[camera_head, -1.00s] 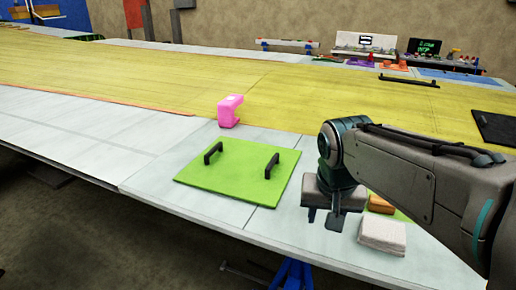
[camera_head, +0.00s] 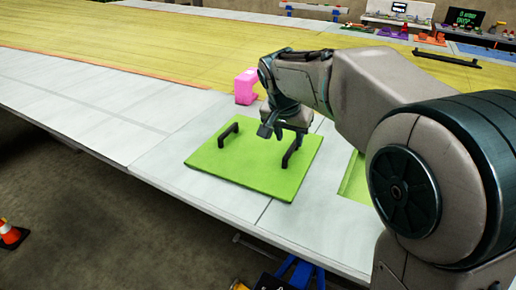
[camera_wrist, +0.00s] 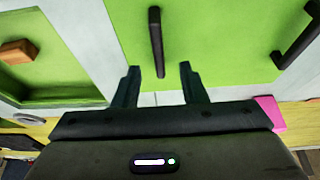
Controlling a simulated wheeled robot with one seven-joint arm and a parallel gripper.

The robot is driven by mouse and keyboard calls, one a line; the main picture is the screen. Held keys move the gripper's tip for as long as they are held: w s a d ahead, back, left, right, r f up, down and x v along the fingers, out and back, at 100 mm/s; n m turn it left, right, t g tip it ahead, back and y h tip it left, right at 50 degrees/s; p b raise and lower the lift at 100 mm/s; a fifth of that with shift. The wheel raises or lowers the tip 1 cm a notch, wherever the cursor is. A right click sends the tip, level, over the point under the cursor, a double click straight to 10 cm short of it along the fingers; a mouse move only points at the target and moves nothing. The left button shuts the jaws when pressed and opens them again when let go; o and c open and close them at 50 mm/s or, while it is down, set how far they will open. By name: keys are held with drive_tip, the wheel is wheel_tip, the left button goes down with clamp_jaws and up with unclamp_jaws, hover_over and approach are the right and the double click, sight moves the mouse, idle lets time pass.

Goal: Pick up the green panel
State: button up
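The green panel (camera_head: 240,172) lies flat on the pale wing surface and has two black handles. The left handle (camera_head: 229,134) stands clear in the head view. The right handle (camera_head: 291,152) is close to my gripper (camera_head: 279,133), which hangs just above the panel. In the wrist view the panel (camera_wrist: 212,40) fills the upper middle. My gripper (camera_wrist: 159,75) is open there, its two fingers apart and empty. One black handle (camera_wrist: 156,40) lies ahead, lined up between the fingertips. The other handle (camera_wrist: 298,42) is at the upper right.
A pink block (camera_head: 245,87) stands behind the panel on the wing. A green-floored recess (camera_wrist: 62,72) with an orange-brown block (camera_wrist: 17,52) is beside the panel. An orange cone (camera_head: 10,235) is on the floor at left. The wing surface left of the panel is clear.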

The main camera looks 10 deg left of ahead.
sight(291, 148)
drive_tip(key=shift+p+x, duration=0.65)
drive_tip(key=shift+x, duration=2.35)
drive_tip(key=shift+r, duration=0.1)
clamp_jaws()
